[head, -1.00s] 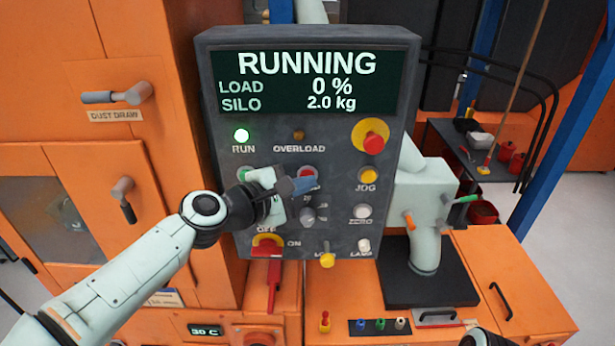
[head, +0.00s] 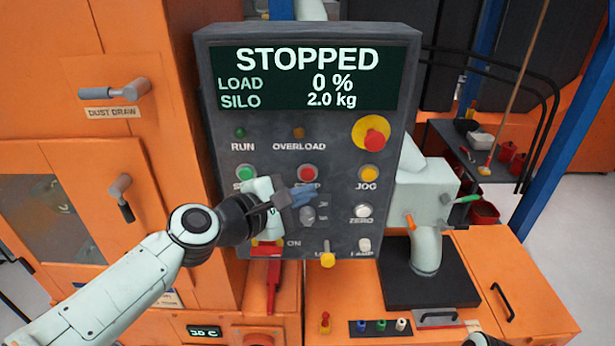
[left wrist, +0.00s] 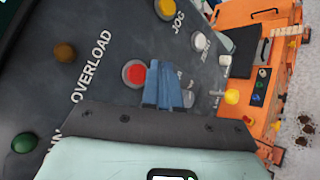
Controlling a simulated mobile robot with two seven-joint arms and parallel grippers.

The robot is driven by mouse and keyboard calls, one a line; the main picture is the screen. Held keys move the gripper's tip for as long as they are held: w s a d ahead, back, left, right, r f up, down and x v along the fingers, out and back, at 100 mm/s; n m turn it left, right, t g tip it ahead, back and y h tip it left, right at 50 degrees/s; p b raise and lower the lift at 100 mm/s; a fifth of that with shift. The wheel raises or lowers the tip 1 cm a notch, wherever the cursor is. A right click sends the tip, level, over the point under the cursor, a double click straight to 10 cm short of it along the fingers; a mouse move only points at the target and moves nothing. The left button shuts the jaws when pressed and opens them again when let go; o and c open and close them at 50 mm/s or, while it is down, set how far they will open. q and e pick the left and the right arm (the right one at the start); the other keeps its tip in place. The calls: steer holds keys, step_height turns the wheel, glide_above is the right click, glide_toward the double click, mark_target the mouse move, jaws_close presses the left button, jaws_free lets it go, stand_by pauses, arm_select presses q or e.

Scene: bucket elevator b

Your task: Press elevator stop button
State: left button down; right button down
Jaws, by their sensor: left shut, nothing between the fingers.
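The grey control panel (head: 336,146) has a display (head: 306,78) reading STOPPED, LOAD 0 %, SILO 2.0 kg. The red stop button (head: 307,174) is in the panel's middle row, its label partly covered by my gripper. The stop button also shows in the left wrist view (left wrist: 135,73), beside the blue fingertips. My left gripper (head: 303,194) is shut and empty, just below the stop button in the head view. The green start button (head: 246,174) is to the left, and the RUN lamp (head: 240,132) is dark.
A red emergency knob on a yellow base (head: 371,137) and a yellow JOG button (head: 368,173) are on the panel's right side. A white ZERO button (head: 361,211) sits below JOG. A red-handled switch (head: 272,275) hangs at the lower left.

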arm_select(q)
steer(key=shift+s, duration=1.65)
